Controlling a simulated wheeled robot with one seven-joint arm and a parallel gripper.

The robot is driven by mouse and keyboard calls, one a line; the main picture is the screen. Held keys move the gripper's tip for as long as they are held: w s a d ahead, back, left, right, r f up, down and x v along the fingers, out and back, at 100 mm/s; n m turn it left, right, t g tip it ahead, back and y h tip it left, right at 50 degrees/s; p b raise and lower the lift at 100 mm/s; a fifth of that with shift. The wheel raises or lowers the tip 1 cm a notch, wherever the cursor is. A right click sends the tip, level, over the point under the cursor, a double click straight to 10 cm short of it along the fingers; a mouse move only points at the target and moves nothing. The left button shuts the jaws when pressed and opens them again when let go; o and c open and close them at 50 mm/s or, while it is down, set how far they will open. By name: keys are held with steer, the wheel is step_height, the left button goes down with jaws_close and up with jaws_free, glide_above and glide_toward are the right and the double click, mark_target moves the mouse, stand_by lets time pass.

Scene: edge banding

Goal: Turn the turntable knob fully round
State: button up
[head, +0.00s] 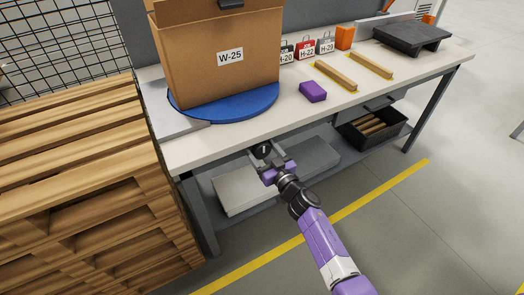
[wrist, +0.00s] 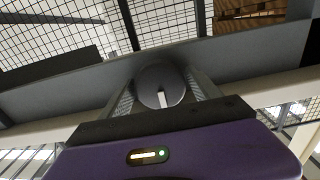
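The turntable is a blue disc (head: 225,108) on the workbench's left part, carrying a large open cardboard box (head: 215,60) labelled W-25. The knob (head: 264,150) is a dark round piece below the bench's front edge. In the wrist view the knob (wrist: 158,82) is a dark disc with a white mark on its lower half, pointing toward my gripper. My gripper (head: 267,155) is at the knob, with one finger on each side of it. In the wrist view the fingers (wrist: 162,88) reach the knob's edges; whether they press on it cannot be told.
Stacked wooden pallets (head: 75,170) stand close at the left. A purple block (head: 313,91), wooden strips (head: 336,75) and small labelled locks (head: 306,49) lie on the bench. Below are a grey shelf (head: 315,155) and a black bin (head: 370,128). The floor at the right is clear.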

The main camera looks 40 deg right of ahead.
steer(key=c, duration=1)
steer(key=shift+n, duration=0.4)
steer(key=n, duration=0.2)
steer(key=shift+n, duration=2.2)
steer(key=o, duration=1.3)
steer(key=shift+o, duration=0.2)
